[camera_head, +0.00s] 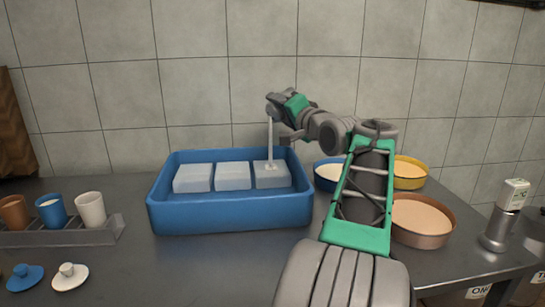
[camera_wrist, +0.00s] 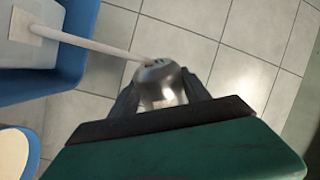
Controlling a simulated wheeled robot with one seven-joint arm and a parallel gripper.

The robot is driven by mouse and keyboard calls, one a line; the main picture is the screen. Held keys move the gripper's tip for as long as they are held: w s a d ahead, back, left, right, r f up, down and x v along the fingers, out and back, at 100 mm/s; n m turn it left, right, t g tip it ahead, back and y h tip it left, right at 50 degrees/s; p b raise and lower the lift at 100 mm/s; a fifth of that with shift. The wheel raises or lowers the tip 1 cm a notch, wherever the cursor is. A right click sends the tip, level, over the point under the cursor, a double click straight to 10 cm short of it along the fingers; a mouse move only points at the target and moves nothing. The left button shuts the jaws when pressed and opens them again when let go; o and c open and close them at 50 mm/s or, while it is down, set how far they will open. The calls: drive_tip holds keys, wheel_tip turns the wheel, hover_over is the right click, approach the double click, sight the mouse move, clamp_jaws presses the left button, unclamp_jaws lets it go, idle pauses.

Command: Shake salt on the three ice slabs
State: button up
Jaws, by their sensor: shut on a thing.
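Three pale ice slabs, left (camera_head: 193,178), middle (camera_head: 233,176) and right (camera_head: 272,179), sit in a row in a blue tray (camera_head: 230,217). My gripper (camera_head: 276,108) is above the right slab, shut on a metal salt shaker (camera_wrist: 158,92). In the wrist view the shaker is tilted, and its holed top shows between my fingers. A pale stream of salt (camera_head: 270,140) runs from it down to the right slab, where a small whitish patch shows. I see no clear salt on the left and middle slabs. My fingertips are small and partly hidden in the head view.
Round pans, blue (camera_head: 326,176), yellow (camera_head: 411,172) and copper (camera_head: 421,221), stand right of the tray, partly behind my arm. A metal canister (camera_head: 498,230) stands at far right.

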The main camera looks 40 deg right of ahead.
sight(279, 121)
wheel_tip(279, 121, down, 4)
drive_tip(key=b, duration=0.3)
drive_tip(key=shift+r, duration=0.1)
wheel_tip(279, 121, up, 4)
drive_tip(key=p, duration=0.4)
wheel_tip(279, 121, down, 4)
drive_tip(key=b, duration=0.3)
drive_tip(key=shift+r, duration=0.1)
drive_tip(key=w+a+b, duration=0.1)
drive_tip(key=w+a, duration=0.4)
drive_tip(key=a, duration=0.4)
drive_tip(key=shift+w, duration=0.4)
idle(0.5)
